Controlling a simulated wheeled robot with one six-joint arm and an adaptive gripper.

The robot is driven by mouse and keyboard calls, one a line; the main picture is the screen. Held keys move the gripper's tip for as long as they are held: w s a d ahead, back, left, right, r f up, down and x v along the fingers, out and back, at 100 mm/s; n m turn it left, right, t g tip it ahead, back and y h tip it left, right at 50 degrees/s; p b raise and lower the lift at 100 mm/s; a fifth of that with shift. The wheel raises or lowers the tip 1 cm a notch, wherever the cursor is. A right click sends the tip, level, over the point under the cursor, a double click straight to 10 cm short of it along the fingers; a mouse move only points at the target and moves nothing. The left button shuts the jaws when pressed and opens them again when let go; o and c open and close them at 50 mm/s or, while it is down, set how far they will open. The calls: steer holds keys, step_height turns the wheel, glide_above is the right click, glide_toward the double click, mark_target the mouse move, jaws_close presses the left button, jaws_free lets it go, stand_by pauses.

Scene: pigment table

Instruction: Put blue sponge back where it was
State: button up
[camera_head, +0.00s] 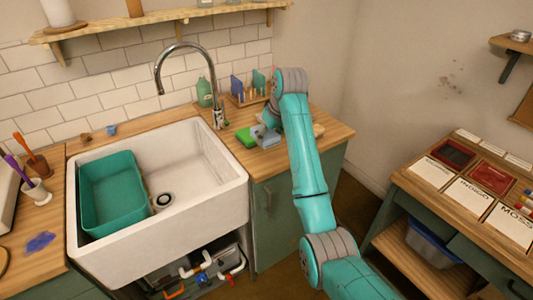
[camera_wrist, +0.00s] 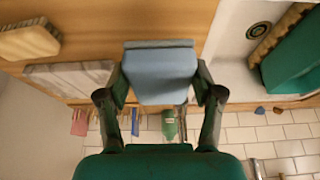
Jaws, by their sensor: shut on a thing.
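The blue sponge (camera_wrist: 160,77) is between the two dark fingers of my gripper (camera_wrist: 160,97) in the wrist view. The fingers are shut on its sides. In the head view my gripper (camera_head: 268,122) is low over the wooden counter right of the sink, and the sponge shows only as a small blue-grey block (camera_head: 267,140) partly covered by it. I cannot tell whether the blue sponge touches the counter.
The white sink (camera_head: 205,165) with a teal basin (camera_head: 112,190) is left of the gripper. A grey block (camera_wrist: 75,77) and a beige piece (camera_wrist: 30,40) lie nearby in the wrist view.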

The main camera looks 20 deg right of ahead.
mark_target(267, 160)
step_height(267, 160, down, 8)
steer(key=shift+f, duration=0.1)
stand_by(0.4)
steer(key=shift+f, duration=0.15)
steer(key=o, duration=1.1)
